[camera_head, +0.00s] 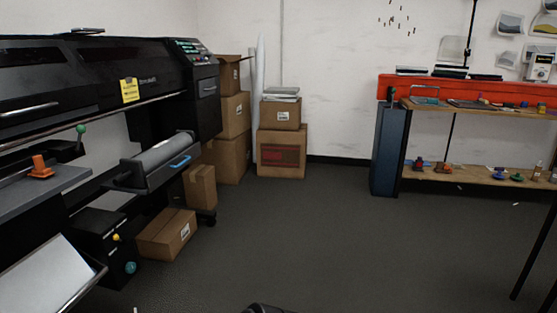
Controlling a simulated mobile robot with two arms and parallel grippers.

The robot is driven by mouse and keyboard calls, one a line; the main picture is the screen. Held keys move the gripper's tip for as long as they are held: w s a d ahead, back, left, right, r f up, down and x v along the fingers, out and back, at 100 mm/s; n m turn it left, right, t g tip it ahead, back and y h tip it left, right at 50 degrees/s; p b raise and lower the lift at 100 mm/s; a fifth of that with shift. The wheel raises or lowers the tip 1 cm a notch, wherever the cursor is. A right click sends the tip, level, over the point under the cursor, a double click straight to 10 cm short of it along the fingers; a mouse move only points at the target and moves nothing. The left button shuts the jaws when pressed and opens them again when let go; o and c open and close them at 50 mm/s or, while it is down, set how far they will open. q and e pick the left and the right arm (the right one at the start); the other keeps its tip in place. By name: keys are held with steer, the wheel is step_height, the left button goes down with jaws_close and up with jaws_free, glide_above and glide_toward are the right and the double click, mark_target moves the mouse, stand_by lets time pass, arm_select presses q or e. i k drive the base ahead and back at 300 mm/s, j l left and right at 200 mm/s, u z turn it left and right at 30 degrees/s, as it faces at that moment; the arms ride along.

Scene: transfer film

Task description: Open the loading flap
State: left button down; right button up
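A large black printer (95,65) stands along the left side. Its long front cover carries a silver bar handle (30,109) and a yellow label (129,90). The cover looks closed. Lower down, a grey roll (165,152) sits in a dark holder with a blue handle (181,162). No part is marked as the loading flap, so I cannot tell which one it is.
Cardboard boxes (281,153) stand by the back wall, and a low box (167,233) lies beside the printer. A grey table (45,188) with an orange tool is at the left. A workbench (480,106) stands at the right. The middle floor (300,235) is clear.

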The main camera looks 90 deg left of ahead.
mark_target(154, 180)
steer(key=u, duration=2.5)
